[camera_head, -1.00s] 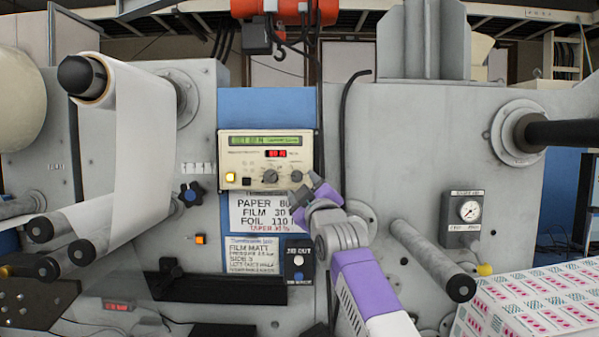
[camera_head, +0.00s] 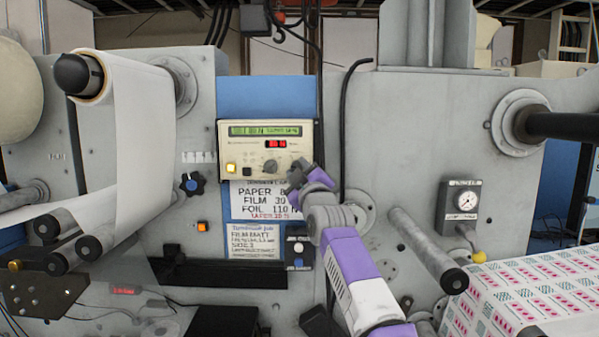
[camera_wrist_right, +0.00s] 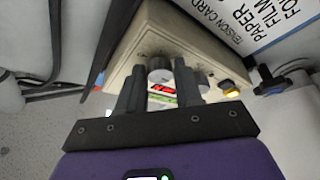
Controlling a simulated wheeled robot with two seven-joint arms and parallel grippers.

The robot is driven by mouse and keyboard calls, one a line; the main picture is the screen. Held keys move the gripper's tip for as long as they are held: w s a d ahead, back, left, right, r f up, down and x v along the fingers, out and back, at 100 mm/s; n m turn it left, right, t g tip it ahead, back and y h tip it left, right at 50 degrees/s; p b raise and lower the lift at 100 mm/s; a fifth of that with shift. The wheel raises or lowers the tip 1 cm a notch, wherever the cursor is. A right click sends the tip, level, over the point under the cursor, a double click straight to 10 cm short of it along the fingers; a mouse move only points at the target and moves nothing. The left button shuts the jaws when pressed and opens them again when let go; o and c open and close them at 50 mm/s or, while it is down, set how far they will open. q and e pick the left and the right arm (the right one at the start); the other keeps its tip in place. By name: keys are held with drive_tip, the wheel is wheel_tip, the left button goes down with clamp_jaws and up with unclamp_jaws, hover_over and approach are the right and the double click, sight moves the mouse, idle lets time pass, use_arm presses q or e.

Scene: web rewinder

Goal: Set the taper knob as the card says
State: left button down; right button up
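The cream control box (camera_head: 240,155) has a green text display (camera_head: 265,130), a red number display (camera_head: 276,143) and a grey knob (camera_head: 270,166). My right gripper (camera_head: 299,174) is at the box's lower right corner and hides the right-hand knob there. In the wrist view that knob (camera_wrist_right: 158,66) shows between the two fingertips, with gaps beside it; the right gripper (camera_wrist_right: 160,72) looks open around or just in front of it. The card (camera_head: 252,205) below lists paper, film and foil, with a red taper line whose figure is too blurred to read. My left gripper is out of view.
A lit yellow button (camera_head: 231,167) and a dark button sit left of the knobs. A black hose (camera_head: 342,110) hangs right of the box. A blue-centred handwheel (camera_head: 190,185) is to the left.

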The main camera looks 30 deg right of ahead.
drive_tip(key=c, duration=0.6)
drive_tip(key=shift+o, duration=0.2)
drive_tip(key=m+g+h, duration=0.2)
drive_tip(key=m+h, duration=0.1)
drive_tip(key=m, duration=0.5)
drive_tip(key=m+g+h, duration=0.1)
drive_tip(key=m+h, duration=0.2)
drive_tip(key=m, duration=0.5)
drive_tip(key=a+m+g+h, duration=0.1)
drive_tip(key=m+h, duration=0.3)
drive_tip(key=m, duration=0.4)
drive_tip(key=shift+w+a+r+g, duration=0.1)
drive_tip(key=shift+w+g, duration=0.25)
drive_tip(key=shift+g, duration=0.45)
drive_tip(key=shift+m+g+p, duration=0.8)
drive_tip(key=shift+m+p, duration=0.3)
drive_tip(key=shift+m, duration=0.9)
drive_tip(key=o, duration=1.1)
drive_tip(key=shift+c, duration=0.2)
